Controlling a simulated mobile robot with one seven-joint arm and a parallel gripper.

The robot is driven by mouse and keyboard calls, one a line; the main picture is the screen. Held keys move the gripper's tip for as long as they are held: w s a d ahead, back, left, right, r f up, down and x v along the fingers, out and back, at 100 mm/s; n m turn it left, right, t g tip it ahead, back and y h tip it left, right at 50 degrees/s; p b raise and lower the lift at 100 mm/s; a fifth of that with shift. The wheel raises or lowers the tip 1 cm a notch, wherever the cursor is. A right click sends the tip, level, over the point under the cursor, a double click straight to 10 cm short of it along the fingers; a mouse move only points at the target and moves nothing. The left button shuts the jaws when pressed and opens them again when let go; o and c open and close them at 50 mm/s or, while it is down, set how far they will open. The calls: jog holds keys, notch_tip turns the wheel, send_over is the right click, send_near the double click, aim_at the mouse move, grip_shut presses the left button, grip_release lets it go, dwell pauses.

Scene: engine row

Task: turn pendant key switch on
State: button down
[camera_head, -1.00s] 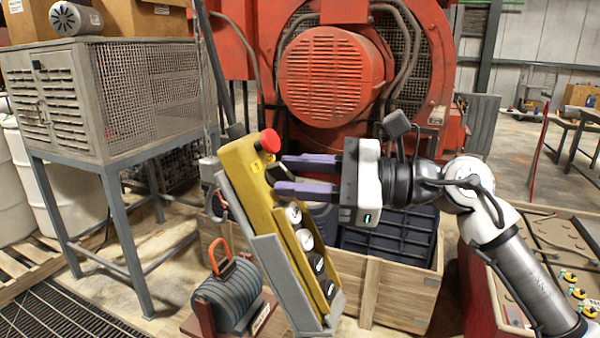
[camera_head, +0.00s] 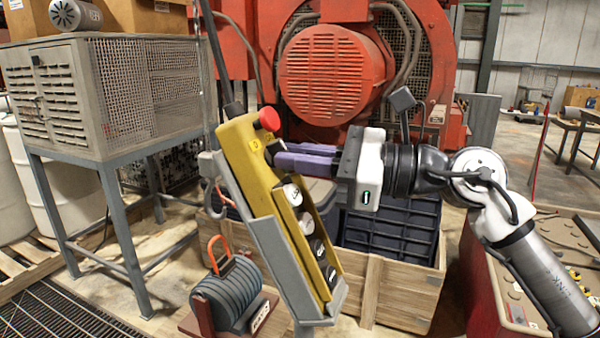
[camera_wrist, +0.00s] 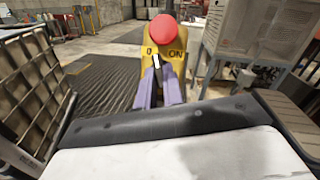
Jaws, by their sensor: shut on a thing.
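The yellow pendant (camera_head: 262,185) leans in a grey holder in the middle of the head view, with a red mushroom button (camera_head: 269,118) at its top and several round buttons below. The wrist view shows the pendant's top face (camera_wrist: 178,42), the red button (camera_wrist: 162,29) and the marks "0" on the left and "ON" on the right. The small dark and white key switch (camera_wrist: 157,61) sits below and between these marks; its exact angle is hard to tell. My gripper (camera_head: 277,154) has its purple fingers closed on the key switch, hiding part of it.
A wooden crate (camera_head: 385,285) with dark bins stands behind and below my gripper. A grey coil (camera_head: 228,292) with an orange handle stands at the pendant's lower left. A mesh cabinet (camera_head: 120,95) is at left, and a red machine (camera_head: 325,75) behind.

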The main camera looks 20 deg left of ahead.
jog(key=m+t+b, duration=0.1)
jog(key=m, duration=0.1)
jog(key=m+t+b, duration=0.1)
jog(key=m, duration=0.1)
jog(key=m+t+b, duration=0.1)
jog(key=m+b, duration=0.1)
jog(key=shift+s+f+t, duration=0.25)
jog(key=shift+t, duration=0.15)
jog(key=shift+s+r+m+t+h+b, duration=0.15)
jog(key=shift+m+t+b, duration=0.3)
jog(key=shift+m, duration=0.75)
jog(key=shift+r+m+t+h+b, duration=0.1)
jog(key=shift+m+t+b, duration=0.1)
jog(key=shift+m+t, duration=0.75)
jog(key=shift+s+r+m+t+h+b, duration=0.15)
jog(key=shift+m+t+b, duration=0.15)
jog(key=shift+m, duration=1.15)
jog(key=c, duration=1.5)
grip_release()
jog(key=shift+d+f, duration=0.1)
jog(key=b+v, duration=0.2)
jog(key=v, duration=1.1)
jog(key=shift+s+d, duration=0.15)
jog(key=shift+d, duration=0.15)
